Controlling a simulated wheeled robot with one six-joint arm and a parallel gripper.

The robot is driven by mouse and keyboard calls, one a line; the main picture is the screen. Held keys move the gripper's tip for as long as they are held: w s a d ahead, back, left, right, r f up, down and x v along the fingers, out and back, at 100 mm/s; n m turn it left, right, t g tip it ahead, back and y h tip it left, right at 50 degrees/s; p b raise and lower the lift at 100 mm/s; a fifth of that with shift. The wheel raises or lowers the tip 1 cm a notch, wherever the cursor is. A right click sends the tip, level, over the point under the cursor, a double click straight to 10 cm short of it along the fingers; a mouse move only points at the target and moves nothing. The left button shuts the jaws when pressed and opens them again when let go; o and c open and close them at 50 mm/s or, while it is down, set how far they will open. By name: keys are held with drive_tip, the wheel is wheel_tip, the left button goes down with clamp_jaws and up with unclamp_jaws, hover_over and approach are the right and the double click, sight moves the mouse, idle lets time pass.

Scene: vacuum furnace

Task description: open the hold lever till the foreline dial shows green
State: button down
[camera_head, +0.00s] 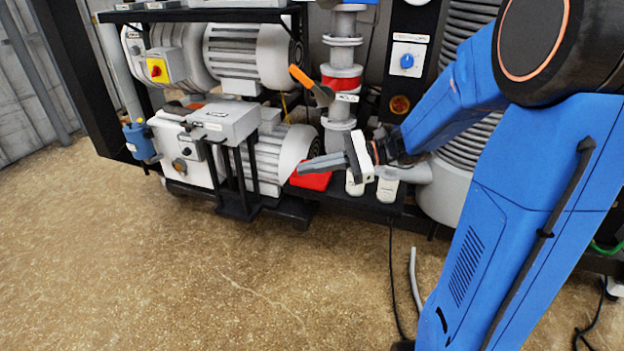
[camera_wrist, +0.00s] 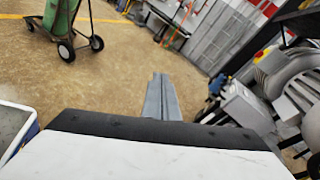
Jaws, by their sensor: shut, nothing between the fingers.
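A lever with an orange grip (camera_head: 301,77) sticks out up and to the left from a dark hub beside the grey vertical pipe, which has a red band (camera_head: 342,80). A small white label sits just right of the hub. I take this to be the hold lever. My gripper (camera_head: 301,168) is below the lever and apart from it, in front of the lower pump motor, its fingers pointing left. The fingers are shut and empty, and they also show in the wrist view (camera_wrist: 160,80). The lever is not clearly seen in the wrist view. I cannot make out a foreline dial with green.
Pumps (camera_head: 247,52) fill the black frame on the left. A white panel with a blue knob (camera_head: 407,61) is right of the pipe. A red block (camera_head: 312,181) lies below my fingers. The floor in front is open. A green wheeled cart (camera_wrist: 60,20) stands farther off.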

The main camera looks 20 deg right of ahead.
drive_tip(key=shift+s+a+f+n+g+h, duration=0.15)
drive_tip(key=shift+s+n, duration=0.1)
drive_tip(key=shift+s, duration=0.35)
drive_tip(key=shift+s+a+f+n+g+h, duration=0.1)
drive_tip(key=shift+s+a+n+g+h, duration=0.1)
drive_tip(key=shift+s, duration=0.35)
drive_tip(key=shift+s+a+f+n+g+h, duration=0.15)
drive_tip(key=shift+s+n, duration=0.1)
drive_tip(key=shift+s, duration=0.35)
drive_tip(key=shift+r, duration=0.1)
